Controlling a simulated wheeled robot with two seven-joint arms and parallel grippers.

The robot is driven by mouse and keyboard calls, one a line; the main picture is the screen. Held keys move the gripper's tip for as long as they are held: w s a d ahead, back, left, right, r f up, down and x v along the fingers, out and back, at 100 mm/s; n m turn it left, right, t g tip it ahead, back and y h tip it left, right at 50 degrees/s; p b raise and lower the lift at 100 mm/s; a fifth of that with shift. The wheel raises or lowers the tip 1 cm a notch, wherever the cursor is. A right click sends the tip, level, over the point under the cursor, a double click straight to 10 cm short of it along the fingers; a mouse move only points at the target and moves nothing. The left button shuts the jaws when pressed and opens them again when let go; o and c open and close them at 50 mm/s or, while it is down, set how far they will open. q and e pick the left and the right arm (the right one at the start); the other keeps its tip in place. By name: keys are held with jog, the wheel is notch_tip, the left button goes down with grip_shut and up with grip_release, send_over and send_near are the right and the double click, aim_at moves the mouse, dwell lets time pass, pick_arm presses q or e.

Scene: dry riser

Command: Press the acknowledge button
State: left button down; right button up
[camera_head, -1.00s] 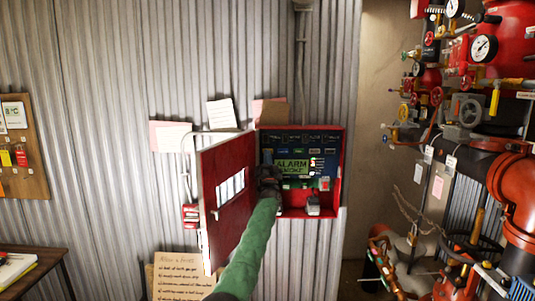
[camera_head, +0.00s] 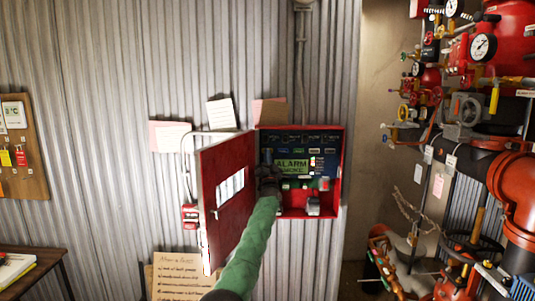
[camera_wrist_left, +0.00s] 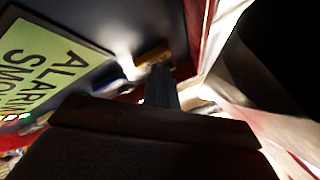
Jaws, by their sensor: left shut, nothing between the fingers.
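The red alarm panel (camera_head: 335,138) hangs open on the wall, with a dark face and a green display (camera_head: 292,166) reading "ALARM SMOKE". My left gripper (camera_head: 268,163) is shut and empty at the left part of the face, beside the display. In the left wrist view the shut fingertips (camera_wrist_left: 160,85) are close to a yellow-orange button (camera_wrist_left: 153,54) and a blue one (camera_wrist_left: 128,70). I cannot tell whether they touch. No button label is readable, so I cannot tell which is the acknowledge button. My gripper hides part of the face. My right gripper is not in view.
The panel's red door (camera_head: 228,208) stands open just left of my arm. Paper notes (camera_head: 221,114) are stuck above it. Red pipes and valves (camera_head: 500,100) fill the right side. A table (camera_head: 40,262) stands at lower left.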

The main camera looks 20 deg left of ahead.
pick_arm(q)
jog(key=shift+w+a, duration=0.2)
dwell(0.6)
jog(key=shift+s+p, duration=0.3)
jog(key=shift+s+d+f+p, duration=0.1)
jog(key=shift+s+f+p, duration=0.05)
jog(key=shift+s+p, duration=0.45)
jog(key=shift+s+d, duration=0.1)
